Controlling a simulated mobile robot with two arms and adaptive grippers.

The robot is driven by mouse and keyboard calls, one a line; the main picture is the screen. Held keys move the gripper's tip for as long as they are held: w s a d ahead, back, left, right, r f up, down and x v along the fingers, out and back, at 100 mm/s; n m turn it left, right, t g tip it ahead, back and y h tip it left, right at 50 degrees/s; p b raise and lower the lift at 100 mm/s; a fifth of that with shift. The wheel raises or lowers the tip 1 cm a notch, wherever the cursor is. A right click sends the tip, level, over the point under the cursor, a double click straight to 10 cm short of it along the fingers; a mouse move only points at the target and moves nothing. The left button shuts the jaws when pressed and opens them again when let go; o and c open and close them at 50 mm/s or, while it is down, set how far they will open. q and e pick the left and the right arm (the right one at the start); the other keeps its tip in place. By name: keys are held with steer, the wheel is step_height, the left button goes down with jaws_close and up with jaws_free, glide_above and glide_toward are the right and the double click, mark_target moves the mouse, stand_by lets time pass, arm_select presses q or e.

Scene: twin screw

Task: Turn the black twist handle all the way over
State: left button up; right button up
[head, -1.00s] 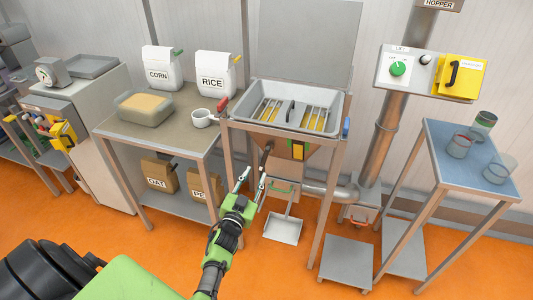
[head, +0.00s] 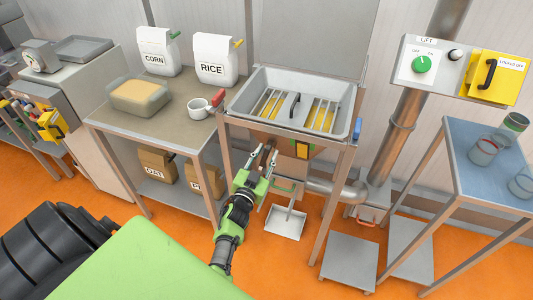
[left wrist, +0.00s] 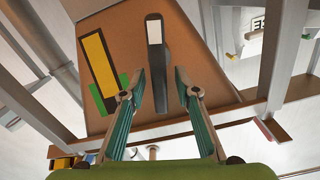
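A black twist handle (left wrist: 157,35) with a pale face stands on the brown front panel (left wrist: 195,60) of the hopper, seen in the left wrist view. My left gripper (head: 264,155) is just in front of that panel, under the grated tray, in the head view. It is open in the left wrist view, with the handle's dark lower end between its fingers and a gap visible on each side. In the head view the handle is mostly hidden by the fingers. My right gripper is not in view.
A yellow and green part (left wrist: 98,62) sits on the panel beside the handle. Frame legs flank the hopper (head: 333,210). Another black handle (head: 487,75) is on the yellow lockout panel at the right.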

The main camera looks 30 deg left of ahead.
arm_select(q)
jaws_close()
steer(key=m+b, duration=0.1)
steer(key=m, duration=0.1)
steer(key=m+b, duration=0.1)
steer(key=m, duration=0.1)
steer(key=d+f+m+b, duration=0.1)
steer(key=m+b, duration=0.1)
steer(key=m, duration=0.1)
steer(key=shift+w, duration=0.1)
steer(key=shift+d+f+m+b, duration=0.15)
steer(key=shift+m+b, duration=0.7)
steer(key=shift+m, duration=0.9)
steer(key=shift+a+f+m+b, duration=0.1)
steer(key=shift+m+b, duration=0.75)
steer(key=shift+m, duration=0.9)
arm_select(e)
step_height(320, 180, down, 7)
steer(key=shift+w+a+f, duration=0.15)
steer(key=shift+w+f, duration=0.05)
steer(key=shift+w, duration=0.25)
arm_select(q)
steer(key=shift+w, duration=0.1)
steer(key=shift+c, duration=0.7)
jaws_free()
steer(key=shift+o, duration=1)
steer(key=shift+f, duration=0.1)
